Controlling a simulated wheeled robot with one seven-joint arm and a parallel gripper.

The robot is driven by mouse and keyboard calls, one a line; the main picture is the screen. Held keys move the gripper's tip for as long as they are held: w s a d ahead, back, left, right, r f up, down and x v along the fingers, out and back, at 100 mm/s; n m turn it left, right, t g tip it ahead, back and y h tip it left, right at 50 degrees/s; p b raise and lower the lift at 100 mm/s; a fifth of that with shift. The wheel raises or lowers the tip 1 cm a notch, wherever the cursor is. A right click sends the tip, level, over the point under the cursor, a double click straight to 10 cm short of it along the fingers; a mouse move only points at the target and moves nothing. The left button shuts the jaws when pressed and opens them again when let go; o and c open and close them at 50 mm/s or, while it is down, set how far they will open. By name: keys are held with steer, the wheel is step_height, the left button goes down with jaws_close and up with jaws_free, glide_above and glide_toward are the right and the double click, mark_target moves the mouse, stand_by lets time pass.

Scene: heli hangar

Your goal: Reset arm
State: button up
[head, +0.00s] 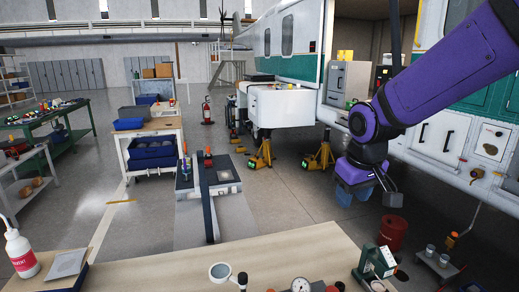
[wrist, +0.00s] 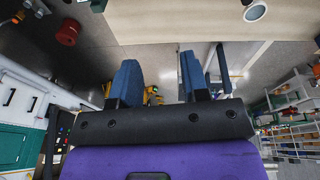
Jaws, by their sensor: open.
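My purple arm (head: 440,80) reaches in from the upper right in the head view. It bends downward at the joint. My gripper (head: 355,196) hangs above the floor, beyond the far edge of the wooden table and at its right. In the wrist view my gripper (wrist: 158,72) shows two blue fingers standing apart, with nothing between them but the floor and a distant yellow stand. It touches nothing that I can see.
The wooden table (head: 200,270) fills the front, with a white bottle (head: 20,252), a dial gauge (head: 300,286) and a green device (head: 374,264). A red canister (head: 391,234) stands on the floor near my gripper. The white-green helicopter (head: 290,50) is behind.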

steer(key=s+d+r+m+t, duration=0.1)
steer(key=s+d+r, duration=0.2)
steer(key=s, duration=0.3)
steer(key=s+d+r+m, duration=0.1)
steer(key=s+d+r, duration=0.2)
steer(key=s, duration=0.4)
steer(key=s+d+r+m+t, duration=0.1)
steer(key=s+d+r+m, duration=0.1)
steer(key=s, duration=0.5)
steer(key=shift+s+d+r+t, duration=0.15)
steer(key=shift+d+r+t, duration=0.15)
steer(key=shift+d+r, duration=0.6)
steer(key=shift+f, duration=0.15)
